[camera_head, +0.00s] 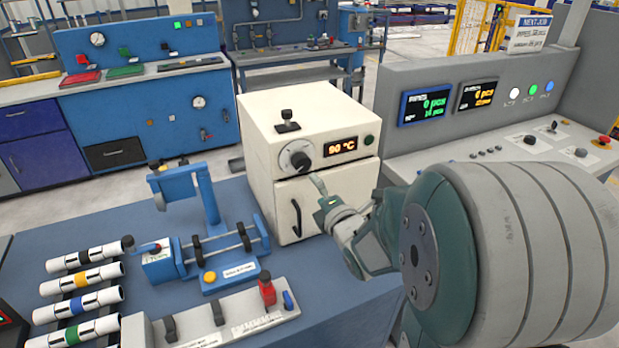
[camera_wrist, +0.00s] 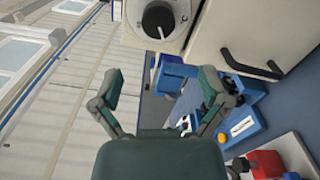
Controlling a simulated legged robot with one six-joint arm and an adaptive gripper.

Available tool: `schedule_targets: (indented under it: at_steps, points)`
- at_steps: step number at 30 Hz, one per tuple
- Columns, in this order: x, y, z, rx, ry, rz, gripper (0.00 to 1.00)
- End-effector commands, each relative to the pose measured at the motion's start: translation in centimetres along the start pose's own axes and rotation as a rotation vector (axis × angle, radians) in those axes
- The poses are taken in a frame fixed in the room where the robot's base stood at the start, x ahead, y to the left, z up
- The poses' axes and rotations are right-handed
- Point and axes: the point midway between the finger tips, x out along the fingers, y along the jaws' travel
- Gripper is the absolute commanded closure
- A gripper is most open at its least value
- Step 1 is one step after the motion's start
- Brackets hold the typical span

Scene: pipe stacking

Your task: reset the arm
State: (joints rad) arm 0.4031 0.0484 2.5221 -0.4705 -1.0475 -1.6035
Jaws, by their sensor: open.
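My gripper (camera_head: 322,192) is at the front of the cream oven (camera_head: 331,192), below and right of its dial. My arm reaches in from the right. In the wrist view the two fingers of my gripper (camera_wrist: 161,80) stand wide apart, with nothing held between them. The oven's dial (camera_wrist: 157,18) is beyond the fingers at the top of that view.
The oven shows 90 °C. A blue fixture (camera_head: 208,238) stands on the blue bench left of the oven. Several white pipes with coloured bands (camera_head: 83,281) lie at the left. A grey panel with a red clamp (camera_head: 267,291) is in front. A control console (camera_head: 480,105) is at right.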

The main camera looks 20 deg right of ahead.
Motion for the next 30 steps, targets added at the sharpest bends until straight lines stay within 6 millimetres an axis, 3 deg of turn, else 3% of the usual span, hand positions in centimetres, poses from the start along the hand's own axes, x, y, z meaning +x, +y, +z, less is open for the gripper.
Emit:
schedule_targets:
  at_steps: [5, 20, 23, 30]
  points:
    - [-1.1, 0.0, 0.0, 0.0, -0.001, -0.001, 0.05]
    - [-1.1, 0.1, -0.1, 0.008, -0.001, -0.005, 0.05]
    - [-1.1, 0.4, -0.2, 0.064, -0.008, -0.045, 0.05]
    - [-2.6, 1.3, -1.0, 0.407, -0.091, -0.258, 0.05]
